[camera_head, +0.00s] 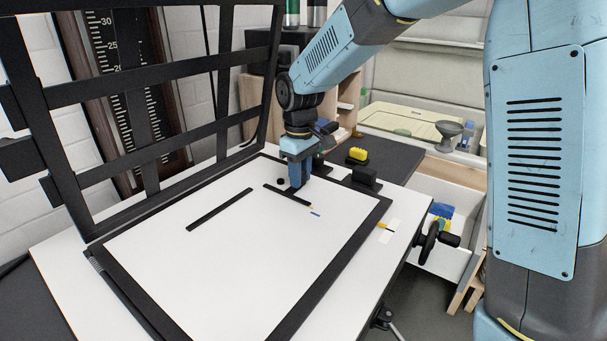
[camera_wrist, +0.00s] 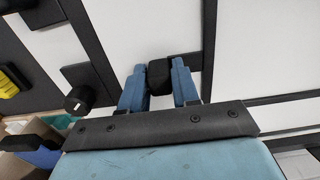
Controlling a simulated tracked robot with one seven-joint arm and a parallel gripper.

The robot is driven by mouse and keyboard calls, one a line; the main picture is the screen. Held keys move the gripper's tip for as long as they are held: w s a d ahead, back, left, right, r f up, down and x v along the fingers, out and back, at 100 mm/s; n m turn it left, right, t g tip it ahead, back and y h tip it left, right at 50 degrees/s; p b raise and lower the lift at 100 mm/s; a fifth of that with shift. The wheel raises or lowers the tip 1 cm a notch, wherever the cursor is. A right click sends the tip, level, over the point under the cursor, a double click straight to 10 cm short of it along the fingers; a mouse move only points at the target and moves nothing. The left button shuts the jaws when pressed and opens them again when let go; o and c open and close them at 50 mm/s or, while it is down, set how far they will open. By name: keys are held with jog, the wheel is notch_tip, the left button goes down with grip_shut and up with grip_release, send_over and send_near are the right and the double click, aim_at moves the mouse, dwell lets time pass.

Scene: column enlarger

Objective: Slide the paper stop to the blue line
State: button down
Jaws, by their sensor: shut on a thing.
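The paper stop (camera_head: 282,193) is a thin black bar lying on the white easel board (camera_head: 235,260). A short blue line (camera_head: 315,214) is on the board just past the bar's lower right end, a small gap away. In the wrist view the knob (camera_wrist: 160,76) sits between the two blue fingers of my gripper (camera_wrist: 159,92). My fingers hide part of the bar, and the blue line cannot be made out in the wrist view.
A second black bar (camera_head: 219,209) lies on the board to the left. The black slatted frame (camera_head: 165,85) stands raised at the board's left and back. A yellow block (camera_head: 357,155) and a black block (camera_head: 366,178) stand beyond the right border.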

jog(key=shift+s+a, duration=0.35)
jog(key=shift+s, duration=0.3)
jog(key=c, duration=0.9)
grip_release()
notch_tip(320, 180, up, 14)
jog(key=shift+w+f, duration=0.1)
jog(key=shift+f, duration=0.05)
jog(key=shift+d, duration=0.15)
